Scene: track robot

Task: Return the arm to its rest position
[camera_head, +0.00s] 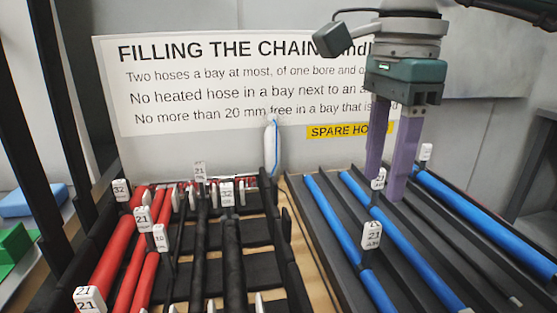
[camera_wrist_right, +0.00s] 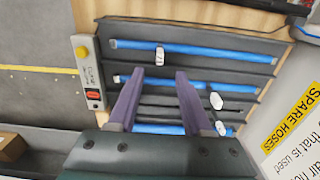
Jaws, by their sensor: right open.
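My right gripper (camera_head: 385,182) hangs from the upper right over the rack of blue hoses, its two purple fingers pointing down. Its fingers are apart with nothing between them. In the right wrist view the open fingers (camera_wrist_right: 158,80) point toward the blue hoses (camera_wrist_right: 195,48) on the dark rack. Whether a fingertip touches the rack or a hose cannot be told. A white tag (camera_head: 378,178) on a blue hose (camera_head: 395,235) shows right by the fingers. My left gripper is not in view.
Red hoses (camera_head: 118,250) and black hoses (camera_head: 234,260) lie in the chain at left and centre. A sign (camera_head: 230,85) and a yellow spare-hoses label (camera_head: 345,131) stand behind. A control box (camera_wrist_right: 89,72) sits beside the rack.

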